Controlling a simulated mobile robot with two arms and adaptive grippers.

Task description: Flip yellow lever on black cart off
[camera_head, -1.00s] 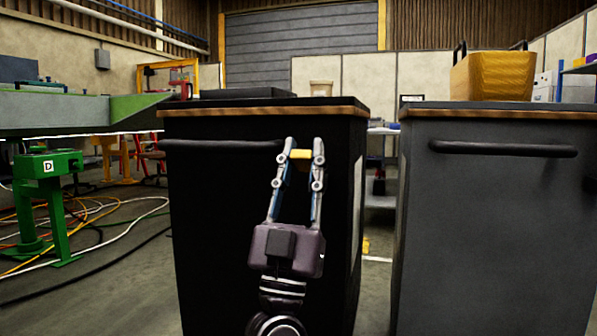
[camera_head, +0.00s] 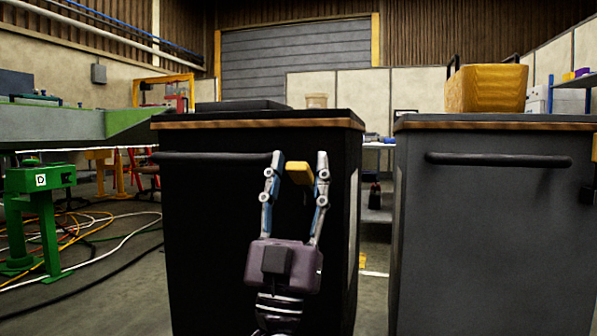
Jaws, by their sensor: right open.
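The black cart (camera_head: 225,225) stands in the middle, with a wood-edged top and a dark bar handle (camera_head: 215,157) on its front. The yellow lever (camera_head: 299,172) is on the upper right of the cart's front face, at the right end of the handle. My right gripper (camera_head: 298,160) points up in front of the cart, its fingers open. One finger is on each side of the lever, with a visible gap on both sides. The lever's lower end appears tilted toward the right finger. My left gripper is not in view.
A second dark cart (camera_head: 490,240) with a bar handle stands to the right, carrying a yellow-orange basket (camera_head: 487,88). A narrow gap separates the carts. A green stand (camera_head: 40,205) and loose cables lie on the floor at left.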

